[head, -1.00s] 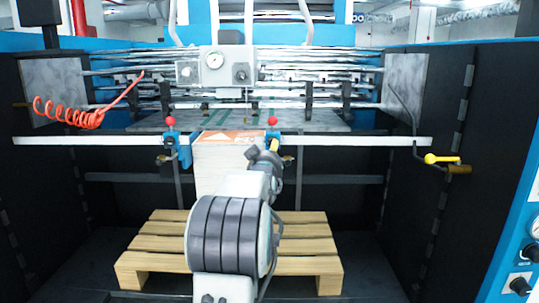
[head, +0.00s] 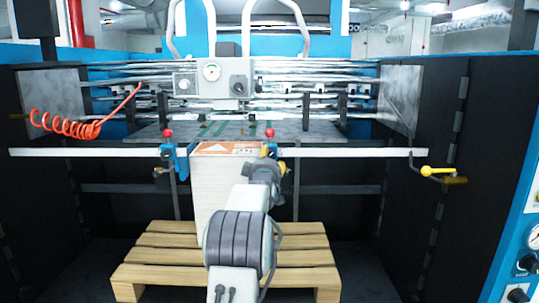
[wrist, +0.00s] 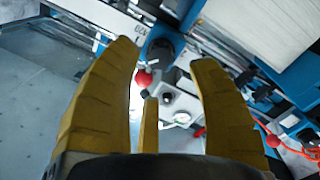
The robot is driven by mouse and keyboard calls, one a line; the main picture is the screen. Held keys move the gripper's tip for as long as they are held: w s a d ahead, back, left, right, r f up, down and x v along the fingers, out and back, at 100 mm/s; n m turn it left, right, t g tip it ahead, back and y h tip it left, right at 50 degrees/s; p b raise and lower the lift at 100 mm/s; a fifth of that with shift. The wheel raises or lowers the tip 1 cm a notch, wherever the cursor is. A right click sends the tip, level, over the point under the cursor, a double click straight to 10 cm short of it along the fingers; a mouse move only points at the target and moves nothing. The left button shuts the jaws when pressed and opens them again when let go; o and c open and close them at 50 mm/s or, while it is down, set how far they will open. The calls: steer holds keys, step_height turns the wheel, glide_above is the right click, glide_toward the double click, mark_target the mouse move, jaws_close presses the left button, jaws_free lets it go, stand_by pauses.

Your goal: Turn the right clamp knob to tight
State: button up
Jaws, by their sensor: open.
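The right clamp is a blue block (head: 273,149) on the white rail, with a red ball (head: 269,132) on top. It is partly hidden behind my gripper (head: 267,153). In the wrist view, a dark round knob (wrist: 161,50) on the blue clamp shows between the two yellow fingertips of my gripper (wrist: 166,57). The red ball (wrist: 144,78) lies just beside it, near the left finger. My gripper is open and holds nothing. Whether a finger touches the knob, and how tight the knob is, I cannot tell.
The left clamp (head: 181,157), with its own red ball, is to the left on the rail (head: 350,152). A tall paper stack (head: 212,200) stands on a wooden pallet (head: 160,257) beside my arm. A yellow crank (head: 438,171) is at the right.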

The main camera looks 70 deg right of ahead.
mark_target(270, 156)
steer(key=shift+p+x, duration=0.9)
steer(key=shift+x, duration=1.3)
jaws_close()
